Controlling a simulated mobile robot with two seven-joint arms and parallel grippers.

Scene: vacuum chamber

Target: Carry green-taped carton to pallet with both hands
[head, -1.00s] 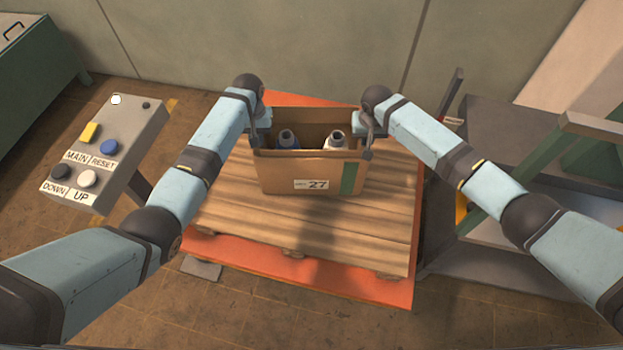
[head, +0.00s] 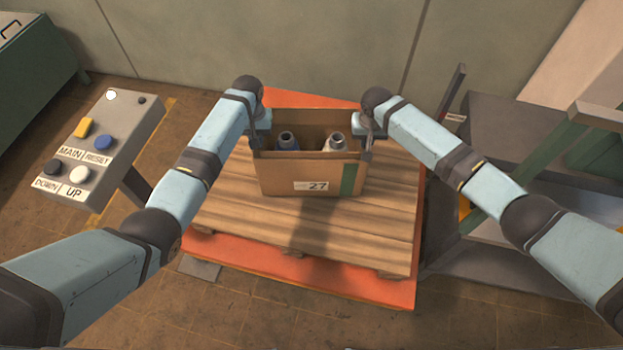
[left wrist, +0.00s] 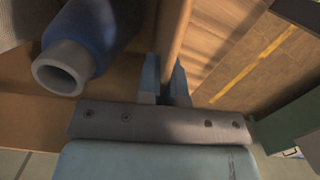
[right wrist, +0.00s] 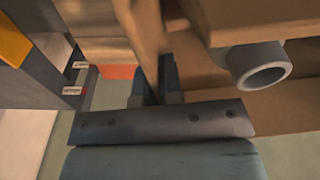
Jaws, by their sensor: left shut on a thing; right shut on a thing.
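The open carton (head: 275,179) with a green tape strip (head: 348,179) and a label reading 27 is over the wooden pallet (head: 240,212) in the head view. I cannot tell whether its base touches the slats.
The pallet lies on an orange platform (head: 270,265). A control panel (head: 105,140) with several buttons stands at left. A grey shelf frame with a green bar (head: 600,116) stands at right. Bare pallet slats lie in front of the carton.

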